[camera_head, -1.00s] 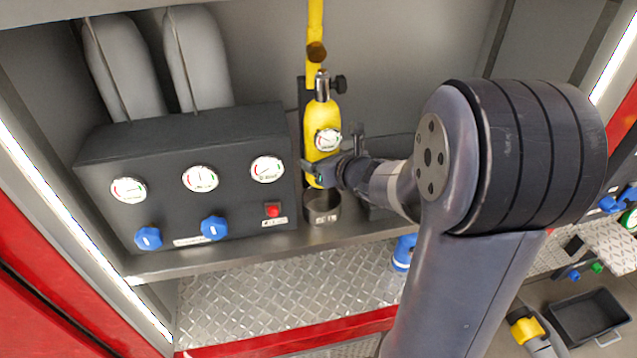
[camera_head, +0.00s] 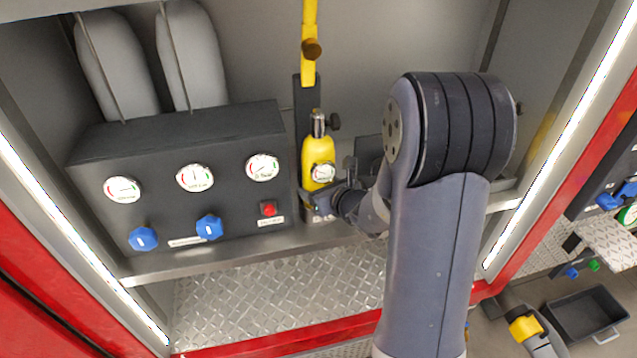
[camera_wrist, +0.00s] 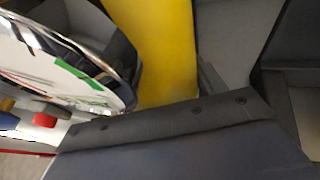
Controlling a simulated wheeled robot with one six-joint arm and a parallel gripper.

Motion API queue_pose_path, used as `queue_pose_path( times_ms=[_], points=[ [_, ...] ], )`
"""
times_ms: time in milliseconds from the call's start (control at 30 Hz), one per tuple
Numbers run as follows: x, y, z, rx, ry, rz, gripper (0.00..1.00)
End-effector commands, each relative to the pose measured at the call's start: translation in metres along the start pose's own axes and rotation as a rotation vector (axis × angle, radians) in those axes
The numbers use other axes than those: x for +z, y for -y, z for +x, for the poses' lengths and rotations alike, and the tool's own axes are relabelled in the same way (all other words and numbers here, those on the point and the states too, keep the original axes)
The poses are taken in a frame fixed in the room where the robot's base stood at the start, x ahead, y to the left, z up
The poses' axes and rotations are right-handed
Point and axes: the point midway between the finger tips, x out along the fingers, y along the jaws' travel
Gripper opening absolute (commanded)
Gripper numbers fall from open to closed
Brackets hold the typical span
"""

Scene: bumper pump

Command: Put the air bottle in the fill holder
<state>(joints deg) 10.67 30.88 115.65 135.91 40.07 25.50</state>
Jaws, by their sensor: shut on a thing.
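The air bottle (camera_head: 315,152) is yellow and upright, with a silver neck, a black side knob and a round white gauge. My gripper (camera_head: 318,198) is shut on its lower body, coming from the right. In the wrist view the yellow bottle (camera_wrist: 155,45) fills the top middle, with the gauge at left and a dark gripper part across the bottom. The fill holder is a grey metal cup (camera_head: 318,214) on the shelf with a dark upright back plate (camera_head: 305,92). The bottle's lower end is at the cup, but my gripper hides whether it is fully seated.
A black panel (camera_head: 150,165) with gauges, blue knobs and a red button stands just left. A yellow hose (camera_head: 309,62) with a brass fitting hangs above the bottle. Grey cylinders (camera_head: 192,60) stand behind the panel. The shelf edge (camera_head: 200,258) runs in front.

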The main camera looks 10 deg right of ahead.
Motion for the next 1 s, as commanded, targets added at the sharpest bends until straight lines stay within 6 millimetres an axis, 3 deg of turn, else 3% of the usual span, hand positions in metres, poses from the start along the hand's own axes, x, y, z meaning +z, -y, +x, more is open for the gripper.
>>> queue_pose_path(
  times_ms=[933,967,1000],
  points=[
    [-0.007,0.001,0.004,0.000,0.007,-0.003,0.00],
    [-0.011,0.000,0.004,0.000,-0.001,-0.001,0.66],
    [-0.011,0.000,0.004,0.000,-0.001,-0.001,0.69]
  ],
)
